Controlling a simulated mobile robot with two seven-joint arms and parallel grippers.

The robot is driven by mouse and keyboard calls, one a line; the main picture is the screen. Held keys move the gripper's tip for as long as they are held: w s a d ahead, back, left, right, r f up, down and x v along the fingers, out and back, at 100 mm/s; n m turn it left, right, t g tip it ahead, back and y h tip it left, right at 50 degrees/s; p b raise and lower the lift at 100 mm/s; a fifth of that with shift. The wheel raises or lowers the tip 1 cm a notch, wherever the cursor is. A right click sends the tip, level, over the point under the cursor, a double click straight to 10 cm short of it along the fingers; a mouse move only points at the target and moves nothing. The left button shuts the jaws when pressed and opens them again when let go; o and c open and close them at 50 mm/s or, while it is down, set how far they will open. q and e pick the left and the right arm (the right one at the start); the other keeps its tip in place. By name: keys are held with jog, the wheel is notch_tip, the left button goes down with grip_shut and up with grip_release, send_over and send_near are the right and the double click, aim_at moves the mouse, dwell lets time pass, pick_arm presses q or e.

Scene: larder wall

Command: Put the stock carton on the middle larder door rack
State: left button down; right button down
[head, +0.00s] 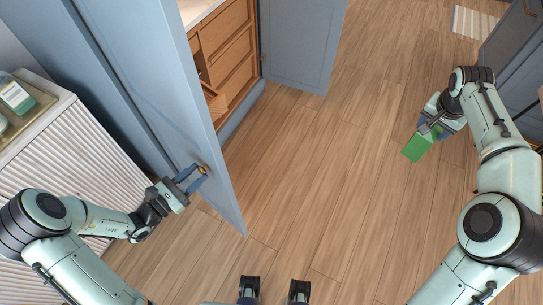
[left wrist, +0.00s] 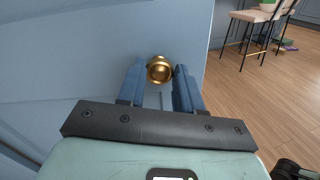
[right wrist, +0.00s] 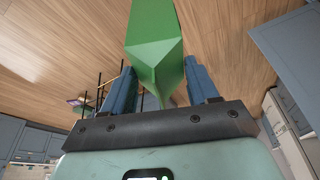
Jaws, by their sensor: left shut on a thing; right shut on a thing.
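The stock carton (head: 418,148) is a green box with a gabled top, held off the floor at the right of the head view. My right gripper (head: 434,130) is shut on it. In the right wrist view the carton (right wrist: 153,35) sits between the fingers. A blue larder door (head: 185,95) stands open at the left, its edge towards me. My left gripper (head: 196,178) is shut on its brass knob (head: 203,169), which also shows between the fingers in the left wrist view (left wrist: 159,69). I cannot make out the middle door rack; the door's inner side is mostly hidden.
Behind the door is a larder with wooden drawers (head: 229,58). A second blue door (head: 300,40) stands open at its far side. A white ribbed cabinet (head: 75,150) with a tray (head: 28,112) is at the left. The wooden floor (head: 310,150) between is clear.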

pick_arm(q)
jog(key=shift+a, duration=0.15)
pick_arm(e)
jog(key=shift+w, duration=0.1)
pick_arm(q)
jog(key=c, duration=1.1)
grip_release()
jog(key=shift+s, duration=0.1)
jog(key=o, duration=0.3)
jog(key=shift+s+a, duration=0.15)
pick_arm(e)
jog(key=shift+r, duration=0.1)
jog(key=shift+s+a+r, duration=0.1)
jog(key=shift+s+a, duration=0.05)
jog(key=shift+s, duration=0.15)
pick_arm(q)
jog(key=shift+o, duration=0.2)
jog(key=shift+s, duration=0.1)
pick_arm(e)
jog(key=shift+w, duration=0.1)
pick_arm(q)
jog(key=b+v, duration=0.1)
jog(key=v, duration=1.1)
pick_arm(e)
jog(key=shift+f, duration=0.8)
